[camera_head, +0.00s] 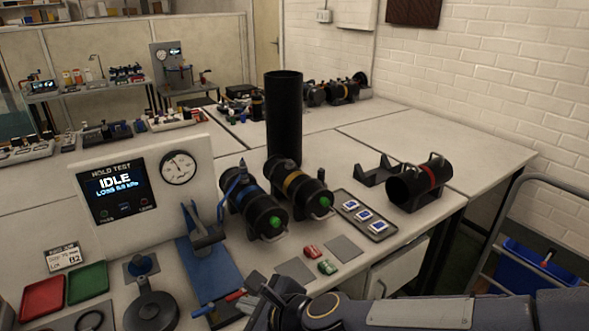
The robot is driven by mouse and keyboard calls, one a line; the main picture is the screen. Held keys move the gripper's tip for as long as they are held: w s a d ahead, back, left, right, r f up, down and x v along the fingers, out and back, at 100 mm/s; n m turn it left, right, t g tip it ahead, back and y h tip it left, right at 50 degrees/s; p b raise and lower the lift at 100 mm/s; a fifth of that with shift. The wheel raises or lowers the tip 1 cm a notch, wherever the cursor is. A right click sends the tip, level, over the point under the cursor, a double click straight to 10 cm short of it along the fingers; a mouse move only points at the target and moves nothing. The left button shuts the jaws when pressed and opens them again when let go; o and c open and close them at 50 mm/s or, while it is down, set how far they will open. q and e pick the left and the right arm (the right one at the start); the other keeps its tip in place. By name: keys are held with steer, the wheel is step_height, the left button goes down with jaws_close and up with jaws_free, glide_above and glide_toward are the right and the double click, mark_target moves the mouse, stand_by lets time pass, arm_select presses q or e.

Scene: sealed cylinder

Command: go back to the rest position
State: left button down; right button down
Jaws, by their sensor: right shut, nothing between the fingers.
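My right arm comes in from the right along the bottom edge. Its dark gripper (277,290) is over the front of the bench, shut and empty, partly cut off by the lower edge. It is in front of the red and green small blocks and beside a red-handled tool (226,298). My left gripper is not in view. A black cylinder with a blue band (252,200) and one with a yellow band (298,187) lie side by side, each with a green end knob. A red-banded cylinder (420,183) lies at the right by a black cradle (377,172).
A hold-test panel (115,195) reading IDLE stands at the left. A tall black tube (284,115) stands behind the cylinders. A tray (363,216) with several small parts, a blue clamp stand (212,260), and red (43,297) and green (88,282) trays occupy the bench.

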steer(key=s+d+r+n, duration=0.1)
steer(key=d+r+n, duration=0.1)
steer(key=d+n, duration=0.4)
steer(key=s+d+r+n, duration=0.25)
steer(key=d+n, duration=0.25)
steer(key=d, duration=0.4)
steer(key=s+d+f+n+h, duration=0.2)
steer(key=s+d+f+n, duration=0.1)
steer(key=d, duration=0.4)
steer(key=s+d+f+n+g+h, duration=0.1)
steer(key=s+d+f+n+h, duration=0.1)
steer(key=s+d+n, duration=0.3)
steer(key=shift+s+d+f+h+p, duration=0.4)
steer(key=shift+s+d+f, duration=0.1)
steer(key=shift+s+d, duration=0.7)
